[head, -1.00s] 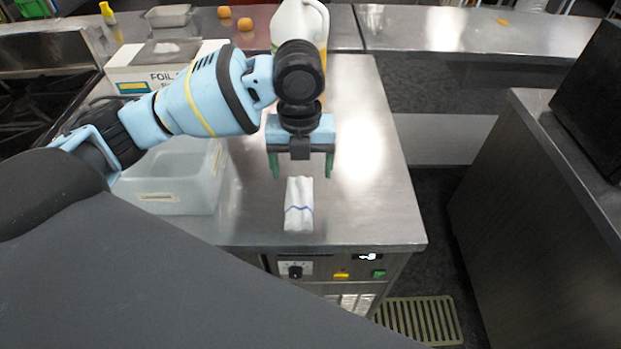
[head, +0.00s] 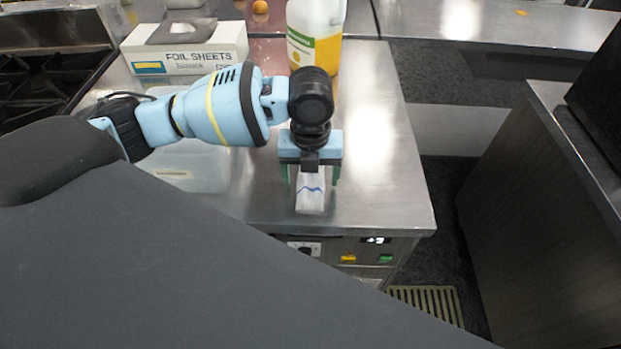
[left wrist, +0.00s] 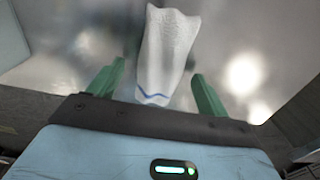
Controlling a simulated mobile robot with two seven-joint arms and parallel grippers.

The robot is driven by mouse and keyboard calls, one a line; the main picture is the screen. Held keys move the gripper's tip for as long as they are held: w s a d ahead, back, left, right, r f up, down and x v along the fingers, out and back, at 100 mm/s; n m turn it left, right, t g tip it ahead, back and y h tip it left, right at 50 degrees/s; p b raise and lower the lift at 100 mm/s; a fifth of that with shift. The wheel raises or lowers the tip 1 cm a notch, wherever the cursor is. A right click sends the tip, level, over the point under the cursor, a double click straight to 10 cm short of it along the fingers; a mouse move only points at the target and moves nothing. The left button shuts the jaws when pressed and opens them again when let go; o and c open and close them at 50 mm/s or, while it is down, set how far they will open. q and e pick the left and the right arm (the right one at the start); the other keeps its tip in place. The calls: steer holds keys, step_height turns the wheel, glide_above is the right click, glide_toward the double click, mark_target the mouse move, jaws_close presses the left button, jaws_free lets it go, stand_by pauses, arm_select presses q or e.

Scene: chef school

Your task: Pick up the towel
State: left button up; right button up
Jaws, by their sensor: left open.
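The towel (head: 311,193) is white with a blue stripe and lies folded in a narrow strip on the steel counter, near its front edge. My left gripper (head: 311,178) is right over it, with one green finger on each side. In the left wrist view the towel (left wrist: 167,52) lies between the two open fingers (left wrist: 158,90), with a gap on both sides. The gripper hides the towel's far end in the head view. My right gripper is not in view.
A translucent plastic container (head: 190,168) stands left of the towel, partly behind my arm. A foil sheets box (head: 186,52) and a jug with orange liquid (head: 316,38) stand farther back. The counter (head: 385,175) is clear to the right.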

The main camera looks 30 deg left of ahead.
arm_select(q)
steer(key=shift+f, duration=0.45)
steer(key=c, duration=1.1)
steer(key=shift+c, duration=0.2)
steer(key=shift+r, duration=0.15)
